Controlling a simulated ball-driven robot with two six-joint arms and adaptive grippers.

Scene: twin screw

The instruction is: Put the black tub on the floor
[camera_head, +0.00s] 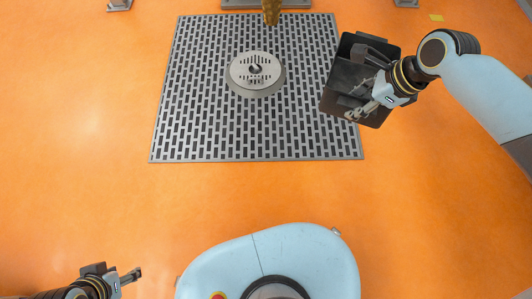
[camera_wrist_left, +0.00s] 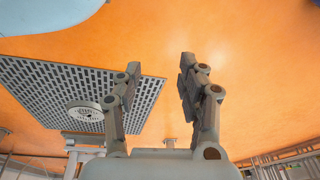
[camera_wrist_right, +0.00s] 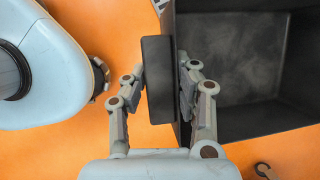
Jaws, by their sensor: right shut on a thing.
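The black tub (camera_head: 351,78) is a dark open box at the right edge of the grey grate in the head view. In the right wrist view the right gripper (camera_wrist_right: 158,90) is shut on a flat black upright part (camera_wrist_right: 158,80) of the tub, and the tub's empty-looking inside (camera_wrist_right: 240,60) shows to the right. I cannot tell whether the tub touches the floor. My left gripper (camera_head: 130,277) is at the lower left, far from the tub; in the left wrist view its fingers (camera_wrist_left: 160,80) are apart with nothing between them.
The orange floor (camera_head: 90,110) is clear over wide areas at left and right. A slotted grey grate (camera_head: 200,130) lies in the middle with a round grey drain-like cover (camera_head: 256,70) on it. A brass-coloured piece (camera_head: 271,10) stands at the grate's far edge.

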